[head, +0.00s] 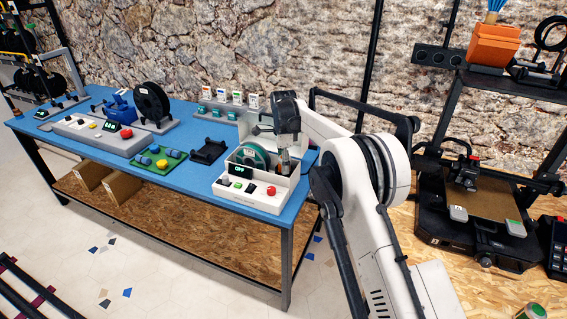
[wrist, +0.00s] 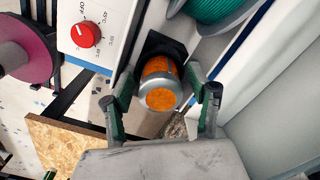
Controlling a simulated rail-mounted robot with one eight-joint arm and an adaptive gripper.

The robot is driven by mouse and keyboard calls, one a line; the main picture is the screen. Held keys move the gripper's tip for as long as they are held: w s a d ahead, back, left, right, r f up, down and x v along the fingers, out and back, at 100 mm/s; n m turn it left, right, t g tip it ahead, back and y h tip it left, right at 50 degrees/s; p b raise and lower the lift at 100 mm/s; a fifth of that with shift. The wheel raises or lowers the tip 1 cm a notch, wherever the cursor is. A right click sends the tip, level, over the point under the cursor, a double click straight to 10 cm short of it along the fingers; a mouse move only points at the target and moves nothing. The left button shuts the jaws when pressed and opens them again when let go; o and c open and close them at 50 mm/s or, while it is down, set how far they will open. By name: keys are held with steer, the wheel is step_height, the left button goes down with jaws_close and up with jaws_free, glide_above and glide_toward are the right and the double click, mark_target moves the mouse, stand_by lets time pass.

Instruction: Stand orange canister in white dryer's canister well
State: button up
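The orange canister (wrist: 160,97), with a grey rim and an orange top, shows in the middle of the wrist view. Its lower end is at the dark square canister well (wrist: 157,42) of the white dryer (head: 238,196); it looks upright there, but how deep it sits is hidden. My gripper (wrist: 160,74) has one finger on each side of the canister, with a narrow gap showing on both sides, so it looks open. In the head view my gripper (head: 285,153) points down over the dryer's right part, and the canister is hardly visible there.
The dryer holds a green spool (head: 253,157) beside the well and has a red knob (head: 271,190) and an OFF display. A black cradle (head: 208,152) and a green tray (head: 158,161) lie to its left on the blue table (head: 190,180). A printer (head: 480,210) stands at the right.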

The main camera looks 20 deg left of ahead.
step_height(320, 180, up, 12)
steer(key=shift+r, duration=0.15)
stand_by(0.7)
